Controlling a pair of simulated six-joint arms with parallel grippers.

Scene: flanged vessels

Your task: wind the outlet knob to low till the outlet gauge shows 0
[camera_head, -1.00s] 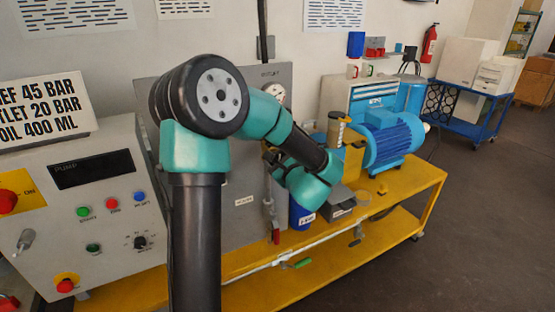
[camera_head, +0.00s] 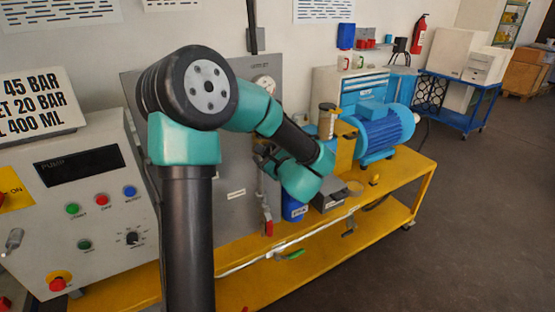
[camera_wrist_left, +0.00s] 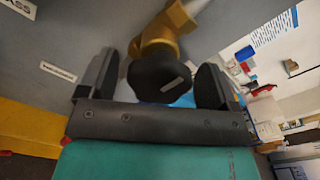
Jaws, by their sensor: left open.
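In the left wrist view a black lobed knob (camera_wrist_left: 160,77) with a pale mark sits on a brass fitting (camera_wrist_left: 165,38). My left gripper (camera_wrist_left: 157,72) is open, one finger on each side of the knob, with visible gaps; whether either touches it is unclear. In the head view my left gripper (camera_head: 263,156) is at the grey panel (camera_head: 228,170), mostly behind my own wrist, and the knob is hidden there. A round white gauge (camera_head: 264,84) shows on the panel above my forearm. Its reading is too small to tell. My right gripper is not in view.
A control box (camera_head: 85,215) with coloured buttons stands at left. A red-handled valve (camera_head: 267,222), a blue canister (camera_head: 293,208) and a blue motor (camera_head: 382,130) are on or near the yellow bench (camera_head: 405,180). The floor at right is clear.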

